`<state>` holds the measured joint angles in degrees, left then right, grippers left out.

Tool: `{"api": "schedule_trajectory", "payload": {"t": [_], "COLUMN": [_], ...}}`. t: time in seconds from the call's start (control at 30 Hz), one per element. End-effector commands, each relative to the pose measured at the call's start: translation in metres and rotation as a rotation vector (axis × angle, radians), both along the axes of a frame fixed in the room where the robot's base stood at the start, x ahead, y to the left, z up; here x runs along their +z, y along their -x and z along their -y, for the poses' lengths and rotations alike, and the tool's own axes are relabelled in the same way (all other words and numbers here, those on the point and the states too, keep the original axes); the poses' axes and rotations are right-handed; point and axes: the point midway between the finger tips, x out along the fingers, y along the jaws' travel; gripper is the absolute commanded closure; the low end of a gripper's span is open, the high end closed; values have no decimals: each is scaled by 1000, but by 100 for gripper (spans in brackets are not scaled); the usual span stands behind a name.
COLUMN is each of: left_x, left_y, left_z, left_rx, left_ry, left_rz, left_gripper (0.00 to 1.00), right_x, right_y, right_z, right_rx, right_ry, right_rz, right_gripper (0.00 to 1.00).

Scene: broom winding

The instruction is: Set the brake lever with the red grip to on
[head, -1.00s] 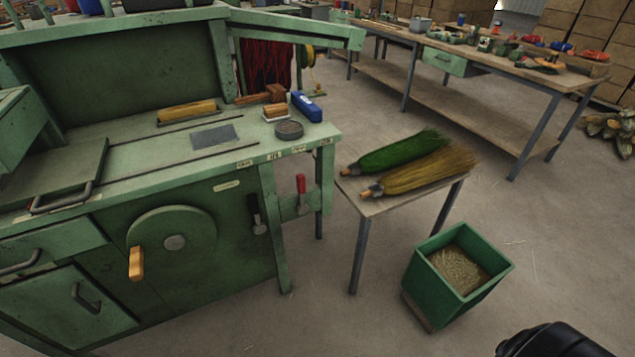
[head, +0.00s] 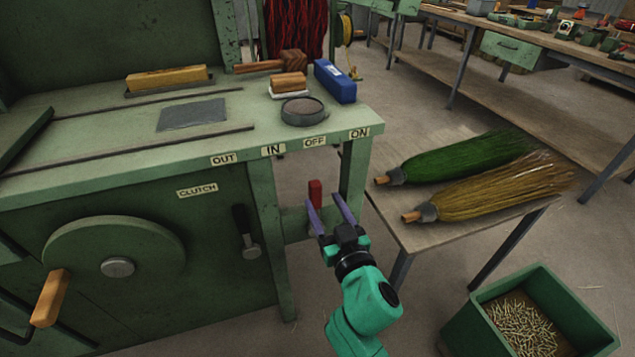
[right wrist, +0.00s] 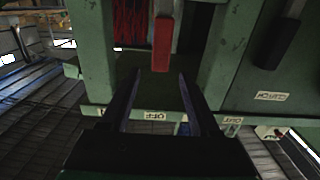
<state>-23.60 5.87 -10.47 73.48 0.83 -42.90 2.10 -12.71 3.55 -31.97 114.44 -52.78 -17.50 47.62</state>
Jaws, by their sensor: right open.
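The brake lever with the red grip (head: 315,192) stands roughly upright on the green bench frame, under the front edge. In the head view it lines up with the OFF label (head: 315,141), left of the ON label (head: 360,133). My right gripper (head: 328,208) is open, its two fingers pointing toward the red grip; the fingers partly hide the lever's lower part. In the right wrist view the red grip (right wrist: 162,45) shows ahead of and between the open fingers, apparently not held. My left gripper is not in view.
A handwheel with a wooden handle (head: 48,298) is further left. A small table (head: 420,235) with two brooms and a green bin (head: 572,285) stand right.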

Motion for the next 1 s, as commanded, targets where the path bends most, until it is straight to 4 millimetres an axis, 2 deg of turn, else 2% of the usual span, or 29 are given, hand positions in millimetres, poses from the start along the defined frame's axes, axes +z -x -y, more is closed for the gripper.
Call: {"api": "schedule_trajectory", "payload": {"t": [0.1, 0.23, 0.37, 0.57, 0.6, 0.67, 0.7, 0.77, 1.0], "left_x": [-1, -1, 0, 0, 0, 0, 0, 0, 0], "left_y": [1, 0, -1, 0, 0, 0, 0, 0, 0], "left_z": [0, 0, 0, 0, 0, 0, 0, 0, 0], "left_rx": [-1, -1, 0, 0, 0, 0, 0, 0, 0], "left_ry": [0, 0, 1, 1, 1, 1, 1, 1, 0], "left_rz": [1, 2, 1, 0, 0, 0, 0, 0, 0], "left_gripper": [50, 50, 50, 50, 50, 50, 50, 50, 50], "right_x": [1, -1, 0, -1, -1, -1, -1, -1, -1], "right_y": [-30, -53, -63, -64, -64, -64, -63, -63, -63], "right_z": [-10, -17, -20, -20, -20, -20, -20, -20, -20], "right_rx": [-1, -1, -1, -1, -1, -1, -1, -1, -1], "right_ry": [1, 0, 1, 0, 0, 0, 0, 0, 1], "right_rz": [3, 0, 0, -1, -1, -1, -1, -1, -1], "right_gripper": [38, 38, 38, 38, 41, 64, 80, 100, 100]}}
